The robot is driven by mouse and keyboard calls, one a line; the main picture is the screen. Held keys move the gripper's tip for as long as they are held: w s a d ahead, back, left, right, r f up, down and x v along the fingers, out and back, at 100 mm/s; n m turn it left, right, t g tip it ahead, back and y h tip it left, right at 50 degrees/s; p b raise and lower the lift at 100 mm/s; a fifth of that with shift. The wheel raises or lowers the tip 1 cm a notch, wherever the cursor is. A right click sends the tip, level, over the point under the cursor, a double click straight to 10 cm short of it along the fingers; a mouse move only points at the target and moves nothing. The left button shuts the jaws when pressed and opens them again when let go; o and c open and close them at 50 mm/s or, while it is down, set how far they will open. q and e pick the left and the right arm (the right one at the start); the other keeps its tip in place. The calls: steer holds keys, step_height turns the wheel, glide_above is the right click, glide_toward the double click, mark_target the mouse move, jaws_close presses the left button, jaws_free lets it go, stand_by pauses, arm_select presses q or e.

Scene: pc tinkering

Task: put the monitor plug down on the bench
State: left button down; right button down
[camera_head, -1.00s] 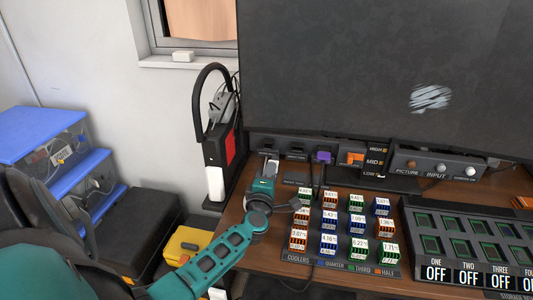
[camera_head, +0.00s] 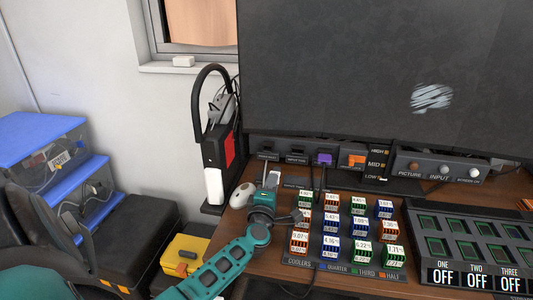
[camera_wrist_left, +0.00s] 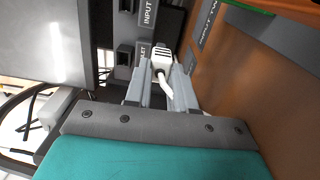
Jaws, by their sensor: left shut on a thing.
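My left gripper (camera_head: 271,181) is over the left part of the wooden bench, in front of the port panel below the monitor. In the left wrist view, its fingers (camera_wrist_left: 163,70) are shut on the white monitor plug (camera_wrist_left: 162,60). A white cable (camera_wrist_left: 166,88) runs back from the plug between the fingers. The plug faces the dark port panel (camera_wrist_left: 126,45); whether it touches the panel or bench, I cannot tell. In the head view the plug is hard to make out at the gripper. The bench (camera_head: 270,262) shows as brown wood. My right gripper is not in view.
A white mouse (camera_head: 241,195) lies just left of the gripper. Several labelled coolers (camera_head: 330,222) stand close on the right, with a dark slotted unit (camera_head: 465,225) beyond. The large monitor (camera_head: 380,70) rises behind. A black stand (camera_head: 213,150) is at left.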

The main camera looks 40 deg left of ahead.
arm_select(q)
steer(key=shift+s+a+f, duration=0.1)
steer(key=shift+s+f, duration=0.15)
steer(key=shift+f, duration=0.55)
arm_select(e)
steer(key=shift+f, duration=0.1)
arm_select(q)
steer(key=c, duration=0.9)
jaws_free()
steer(key=shift+a, duration=0.1)
steer(key=shift+o, duration=0.2)
steer(key=r+p, duration=0.1)
steer(key=r, duration=0.1)
steer(key=r+p, duration=0.2)
steer(key=shift+w+a, duration=0.2)
step_height(320, 180, up, 18)
steer(key=p, duration=0.6)
steer(key=shift+d+f+p, duration=0.2)
steer(key=shift+d+p, duration=0.2)
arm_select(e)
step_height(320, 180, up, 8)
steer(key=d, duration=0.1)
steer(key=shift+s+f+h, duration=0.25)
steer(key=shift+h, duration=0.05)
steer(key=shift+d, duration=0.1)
